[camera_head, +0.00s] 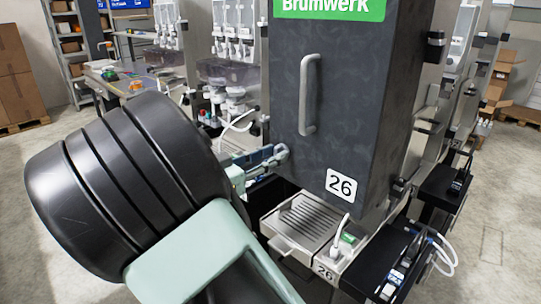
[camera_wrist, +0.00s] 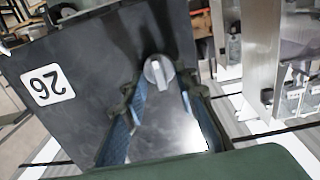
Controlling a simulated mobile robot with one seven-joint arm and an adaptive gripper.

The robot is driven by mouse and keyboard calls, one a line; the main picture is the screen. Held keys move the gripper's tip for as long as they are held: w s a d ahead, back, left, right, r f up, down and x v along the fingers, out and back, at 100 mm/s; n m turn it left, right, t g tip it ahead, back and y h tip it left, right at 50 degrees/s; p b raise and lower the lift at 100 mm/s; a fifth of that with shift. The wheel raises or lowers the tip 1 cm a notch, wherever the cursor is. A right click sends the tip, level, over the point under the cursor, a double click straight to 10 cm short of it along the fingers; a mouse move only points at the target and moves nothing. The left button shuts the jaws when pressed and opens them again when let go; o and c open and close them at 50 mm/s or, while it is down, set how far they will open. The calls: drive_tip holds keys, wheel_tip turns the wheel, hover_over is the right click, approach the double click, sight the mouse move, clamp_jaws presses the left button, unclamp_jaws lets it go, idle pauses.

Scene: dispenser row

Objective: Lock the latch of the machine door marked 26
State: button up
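The dark grey machine door (camera_head: 345,110) marked 26 hangs in front of me in the head view, with a grey bar handle (camera_head: 310,95). Its white 26 label (camera_head: 341,186) is at the lower part; the label (camera_wrist: 47,86) appears upside down in the wrist view. The latch, a round grey knob with a raised grip bar (camera_wrist: 158,71), is on the door's face in the wrist view; I cannot make it out in the head view. My gripper (camera_head: 277,155) is at the door's lower left. In the wrist view its fingertips (camera_wrist: 162,90) are apart, either side of the knob; contact is unclear.
A drip tray (camera_head: 303,222) sits below the door, and a black box with white cables (camera_head: 405,262) is at its lower right. Neighbouring dispensers (camera_head: 235,75) stand behind to the left. Cardboard boxes (camera_head: 20,80) stand far left.

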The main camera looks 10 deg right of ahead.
clamp_jaws()
drive_tip(key=shift+n, duration=0.4)
drive_tip(key=n+b, duration=0.2)
drive_tip(key=n, duration=0.5)
drive_tip(key=shift+w, duration=0.15)
drive_tip(key=shift+a+f+n+p, duration=0.1)
drive_tip(key=shift+n+p, duration=0.45)
drive_tip(key=shift+n, duration=1.95)
drive_tip(key=shift+a+f+n+p, duration=0.1)
drive_tip(key=shift+n+p, duration=0.4)
drive_tip(key=shift+n, duration=2)
unclamp_jaws()
